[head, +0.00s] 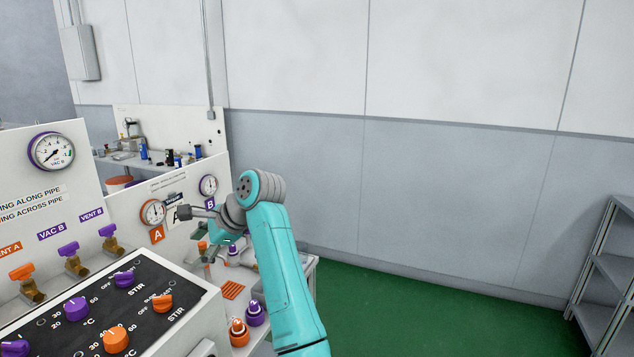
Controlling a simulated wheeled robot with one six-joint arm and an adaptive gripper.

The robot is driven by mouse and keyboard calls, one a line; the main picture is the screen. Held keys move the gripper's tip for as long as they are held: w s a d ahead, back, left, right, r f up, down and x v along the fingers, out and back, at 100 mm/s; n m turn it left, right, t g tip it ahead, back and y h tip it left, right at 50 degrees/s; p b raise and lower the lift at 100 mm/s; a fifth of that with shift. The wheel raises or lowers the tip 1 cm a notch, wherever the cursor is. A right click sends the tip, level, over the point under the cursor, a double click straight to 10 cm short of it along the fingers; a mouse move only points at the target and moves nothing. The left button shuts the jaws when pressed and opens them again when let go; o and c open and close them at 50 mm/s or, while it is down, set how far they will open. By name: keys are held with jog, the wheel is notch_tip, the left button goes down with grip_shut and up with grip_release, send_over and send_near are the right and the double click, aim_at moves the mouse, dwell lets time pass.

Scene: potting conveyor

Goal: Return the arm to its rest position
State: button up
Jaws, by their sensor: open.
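My teal arm rises from the bottom centre and bends at a grey elbow joint near the panel. My gripper (190,212) seems to be the small dark grey end left of that joint, in front of the white panel with gauges A and B. It is open. Its fingers are small and partly lost against the panel, and I see nothing held. Part of the bench behind is hidden by my arm.
A control box (115,305) with orange and purple knobs stands at lower left, near valves (73,260). Orange and purple bottles (239,332) stand close left of my arm. A grey shelf (607,285) is at far right. The green floor (440,310) between is clear.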

jog(key=s+d+f+t, duration=0.1)
jog(key=d+f+t, duration=0.1)
jog(key=d+f, duration=0.45)
jog(key=s+d+f+t, duration=0.1)
jog(key=d+f, duration=0.3)
jog(key=f, duration=0.6)
jog(key=d+f+t, duration=0.2)
jog(key=d+f, duration=0.3)
jog(key=f, duration=0.3)
jog(key=s+d+f+n+t+h, duration=0.3)
jog(key=s+d+f+h, duration=0.1)
jog(key=s+d+f, duration=1.15)
jog(key=s+d+n+t+h, duration=0.15)
jog(key=s+d, duration=0.35)
jog(key=s, duration=0.7)
jog(key=s+d+n+t+h, duration=0.15)
jog(key=s+d, duration=0.25)
jog(key=s, duration=0.8)
jog(key=s+d+r+n+h, duration=0.1)
jog(key=s+r+n, duration=0.1)
jog(key=s+r, duration=0.5)
jog(key=s+d+r+n+t, duration=0.1)
jog(key=s+d+r+n, duration=0.1)
jog(key=s+r, duration=0.5)
jog(key=s+n, duration=0.1)
jog(key=s, duration=0.2)
jog(key=shift+r+n+h, duration=0.15)
jog(key=shift+n+h, duration=0.15)
jog(key=shift+h, duration=0.1)
jog(key=shift+d, duration=0.1)
